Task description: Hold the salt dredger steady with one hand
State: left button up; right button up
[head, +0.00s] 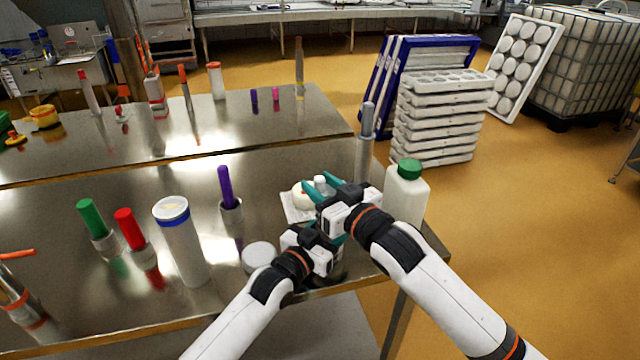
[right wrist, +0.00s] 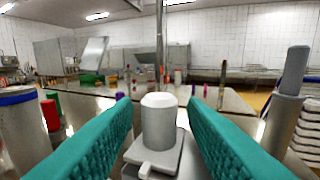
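My right gripper (head: 315,189) reaches in over the near right end of the steel table. In the right wrist view its teal fingers (right wrist: 158,100) are apart, with gaps on both sides of a small pale cylinder with a bevelled top (right wrist: 158,122). This looks like the salt dredger, upright, but I cannot be sure. In the head view a small white top (head: 320,182) shows by the right fingertips. My left gripper (head: 334,240) is just below and in front of the right one. Its fingers are mostly hidden, as is anything between them.
A white bottle with a green cap (head: 405,192) stands close right of my right gripper, and a tall grey cylinder (head: 364,150) behind it. A white round piece (head: 302,195) and a white lid (head: 259,256) lie left. A blue-banded tube (head: 181,243) stands farther left.

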jog(key=shift+w+a, duration=0.25)
jog(key=shift+w, duration=0.05)
jog(key=shift+c, duration=0.6)
grip_shut()
jog(key=shift+w+d, duration=0.3)
jog(key=shift+d, duration=0.55)
jog(key=shift+w+d, duration=0.35)
jog(key=shift+d, duration=0.45)
jog(key=shift+w+d, duration=0.3)
jog(key=shift+d, duration=0.55)
jog(key=shift+o, duration=0.6)
grip_release()
jog(key=shift+a, duration=0.1)
jog(key=shift+s, duration=0.15)
jog(key=v, duration=1.2)
